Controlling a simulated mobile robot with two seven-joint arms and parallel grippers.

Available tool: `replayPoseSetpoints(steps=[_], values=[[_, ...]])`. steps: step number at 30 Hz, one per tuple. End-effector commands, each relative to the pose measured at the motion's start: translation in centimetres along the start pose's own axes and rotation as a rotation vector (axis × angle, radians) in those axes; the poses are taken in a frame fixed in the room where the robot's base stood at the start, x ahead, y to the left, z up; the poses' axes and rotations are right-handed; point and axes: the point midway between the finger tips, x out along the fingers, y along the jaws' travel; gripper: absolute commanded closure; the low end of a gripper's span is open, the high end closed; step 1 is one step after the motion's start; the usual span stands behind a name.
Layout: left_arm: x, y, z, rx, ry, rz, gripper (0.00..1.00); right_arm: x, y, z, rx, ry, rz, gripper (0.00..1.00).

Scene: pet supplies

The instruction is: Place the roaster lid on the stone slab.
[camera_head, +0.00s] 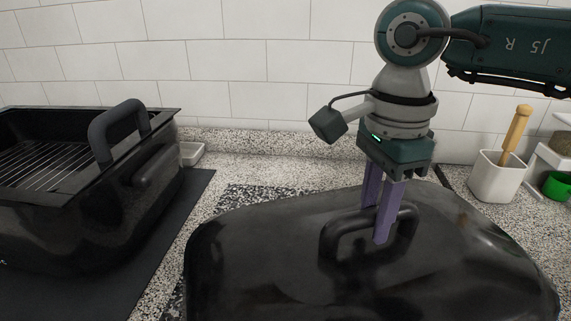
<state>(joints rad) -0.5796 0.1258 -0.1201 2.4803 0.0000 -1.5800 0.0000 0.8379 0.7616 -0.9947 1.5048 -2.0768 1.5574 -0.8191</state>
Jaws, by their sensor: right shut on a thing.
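The black roaster lid (270,270) fills the lower right of the head view. My right gripper (382,225) comes down from above with its purple fingers shut on the lid's black loop handle. The lid looks roughly level. A dark speckled stone slab (250,193) shows as a strip behind and left of the lid, and the lid hides most of it. I cannot tell whether the lid touches the slab or hangs above it. My left gripper is not in view.
The open black roaster (90,220) with a wire rack (45,165) stands at the left on a dark mat (170,235). A white mortar with a wooden pestle (495,178) and a white shelf (552,155) stand at the right.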

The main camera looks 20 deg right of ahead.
Motion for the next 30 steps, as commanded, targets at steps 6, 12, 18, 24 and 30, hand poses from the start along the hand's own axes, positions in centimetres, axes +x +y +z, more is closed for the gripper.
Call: replayPoseSetpoints(steps=[6, 12, 18, 24, 30], values=[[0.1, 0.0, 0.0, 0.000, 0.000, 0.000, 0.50, 0.0, 0.0, 0.0, 0.000, 0.000, 0.000, 0.57], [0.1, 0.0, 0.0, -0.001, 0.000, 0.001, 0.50, 0.0, 0.0, 0.0, 0.001, 0.000, 0.000, 0.39], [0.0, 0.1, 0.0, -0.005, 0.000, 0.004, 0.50, -0.1, 0.0, 0.0, 0.001, 0.000, 0.000, 0.39], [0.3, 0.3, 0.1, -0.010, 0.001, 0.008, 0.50, -2.1, -0.2, 0.0, 0.000, -0.001, -0.006, 0.39], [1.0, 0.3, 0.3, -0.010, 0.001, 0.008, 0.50, -6.6, -0.2, 0.0, 0.000, -0.002, -0.008, 0.39]])
